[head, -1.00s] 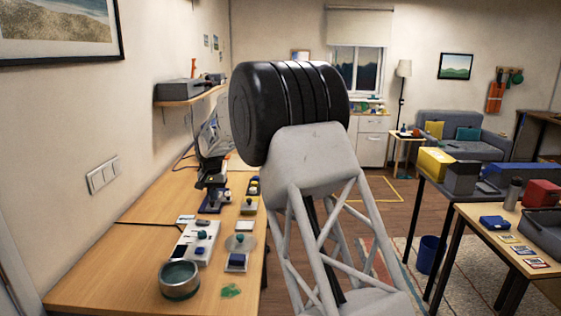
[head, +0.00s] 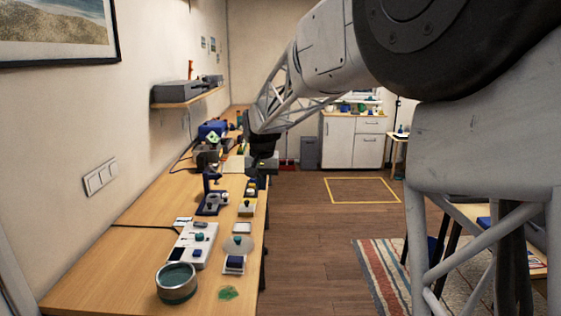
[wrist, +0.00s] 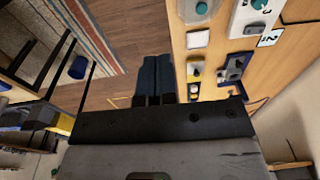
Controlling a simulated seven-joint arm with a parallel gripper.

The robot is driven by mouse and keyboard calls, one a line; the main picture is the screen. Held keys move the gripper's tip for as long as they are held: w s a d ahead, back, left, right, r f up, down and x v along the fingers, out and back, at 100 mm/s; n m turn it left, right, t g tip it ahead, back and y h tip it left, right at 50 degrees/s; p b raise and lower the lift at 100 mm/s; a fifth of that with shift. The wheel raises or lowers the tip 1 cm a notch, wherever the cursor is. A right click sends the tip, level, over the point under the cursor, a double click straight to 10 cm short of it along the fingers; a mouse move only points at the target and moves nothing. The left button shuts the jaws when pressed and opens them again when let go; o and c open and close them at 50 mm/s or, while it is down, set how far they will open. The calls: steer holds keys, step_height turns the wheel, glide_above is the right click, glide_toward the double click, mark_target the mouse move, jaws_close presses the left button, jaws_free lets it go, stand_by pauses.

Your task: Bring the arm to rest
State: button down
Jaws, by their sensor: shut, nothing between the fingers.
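My gripper shows in the wrist view (wrist: 154,85) with its two dark fingers side by side, shut, with nothing between them. It hangs over the edge of the wooden workbench (wrist: 235,50), partly over the floor. In the head view my arm reaches from the right across to the bench, and its dark wrist end (head: 262,145) is beside the bench's right edge. The fingertips are too small to make out in that view.
A wall shelf (head: 187,95) hangs at left. The floor (head: 310,220) right of the bench is clear. A striped rug (head: 385,275) lies further right.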

steer(key=s+d+r, duration=0.3)
steer(key=s+d, duration=0.7)
steer(key=s, duration=0.2)
steer(key=s+d+f, duration=0.2)
steer(key=s+d, duration=0.2)
steer(key=s, duration=0.7)
steer(key=s+d+f+t, duration=0.1)
steer(key=s+d, duration=0.4)
steer(key=s, duration=0.7)
steer(key=s+d+f, duration=0.4)
steer(key=s+d, duration=0.1)
steer(key=s, duration=0.6)
steer(key=shift+s+t, duration=0.15)
steer(key=shift+t, duration=0.15)
